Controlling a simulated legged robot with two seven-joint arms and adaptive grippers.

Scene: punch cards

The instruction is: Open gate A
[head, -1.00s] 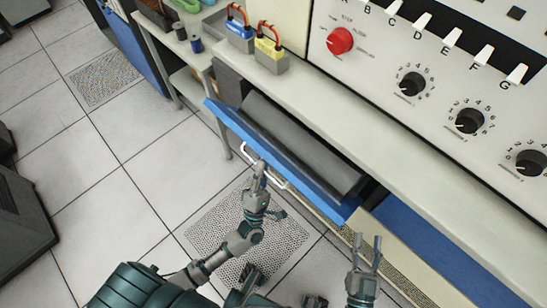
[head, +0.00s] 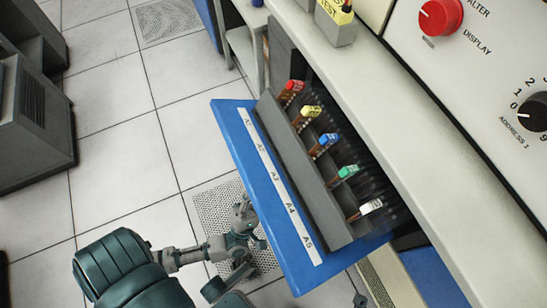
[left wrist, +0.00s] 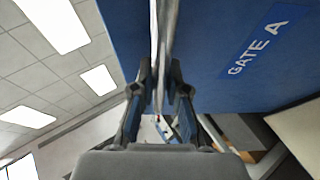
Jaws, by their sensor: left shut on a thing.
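Gate A is a blue-fronted bin (head: 262,195) tilted out from the console, with a white label strip marked A1 to A5 along its top edge. Its inside shows in the head view. In the left wrist view, the blue front (left wrist: 225,70) carries the words GATE A. My left gripper (head: 243,215) is at the outer face of the bin, partly hidden by its edge. In the left wrist view its fingers (left wrist: 160,85) are shut on the gate's metal handle (left wrist: 163,40). Only a small tip of what seems my right gripper (head: 360,299) shows at the bottom edge.
Several cards with coloured tabs, such as a red tab (head: 292,87) and a white tab (head: 371,206), stand in the open bin. The pale console ledge (head: 390,110) runs above it. A red knob (head: 440,17) is at upper right.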

